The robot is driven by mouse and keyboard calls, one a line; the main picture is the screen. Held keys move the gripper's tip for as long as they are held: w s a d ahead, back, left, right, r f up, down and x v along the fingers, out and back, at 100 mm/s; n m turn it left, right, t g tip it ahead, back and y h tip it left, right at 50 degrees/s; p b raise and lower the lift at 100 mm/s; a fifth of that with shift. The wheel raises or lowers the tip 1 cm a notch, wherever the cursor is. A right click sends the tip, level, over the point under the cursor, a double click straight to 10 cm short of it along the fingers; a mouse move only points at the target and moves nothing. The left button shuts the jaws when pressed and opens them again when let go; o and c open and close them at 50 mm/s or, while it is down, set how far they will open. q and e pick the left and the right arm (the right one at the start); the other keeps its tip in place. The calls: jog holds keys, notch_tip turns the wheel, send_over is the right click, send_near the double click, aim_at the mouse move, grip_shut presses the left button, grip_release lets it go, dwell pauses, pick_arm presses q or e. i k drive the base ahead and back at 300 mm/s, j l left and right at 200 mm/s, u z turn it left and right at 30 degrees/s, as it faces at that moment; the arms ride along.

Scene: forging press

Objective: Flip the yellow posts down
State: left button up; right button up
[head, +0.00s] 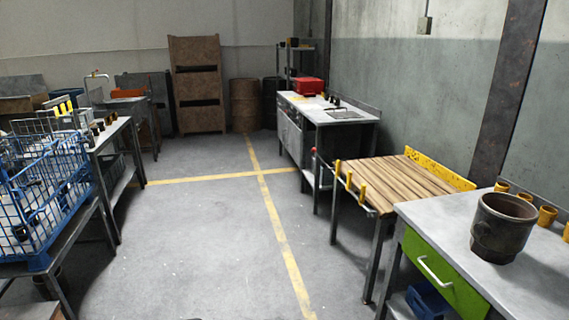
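Three small yellow posts (349,181) stand upright along the left edge of a table with a slatted wooden top (395,178). The nearest one (362,193) is at the table's front left, and the farthest one (337,169) is toward the back. Their lower mounts are too small to make out. Neither of my grippers is in view.
A workbench (450,208) with a green drawer (440,275) stands at the near right, bearing a dark pot (500,228) and several orange-yellow cups. A blue wire basket (45,190) is on the left. The floor (215,240) between is clear.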

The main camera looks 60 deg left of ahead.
aim_at(361, 200)
jog(key=u, duration=1.55)
jog(key=i+u, duration=0.1)
jog(key=i, duration=0.4)
jog(key=i+l+u, duration=0.1)
jog(key=i, duration=0.45)
jog(key=i+l+u, duration=0.15)
jog(key=i, duration=0.35)
jog(key=i+l+u, duration=0.1)
jog(key=i, duration=0.45)
jog(key=i+l+u, duration=0.1)
jog(key=i, duration=0.4)
jog(key=i+l+u, duration=0.1)
jog(key=i+l, duration=0.25)
jog(key=i, duration=0.15)
jog(key=i+l+u, duration=0.15)
jog(key=i, duration=0.35)
jog(key=l, duration=0.1)
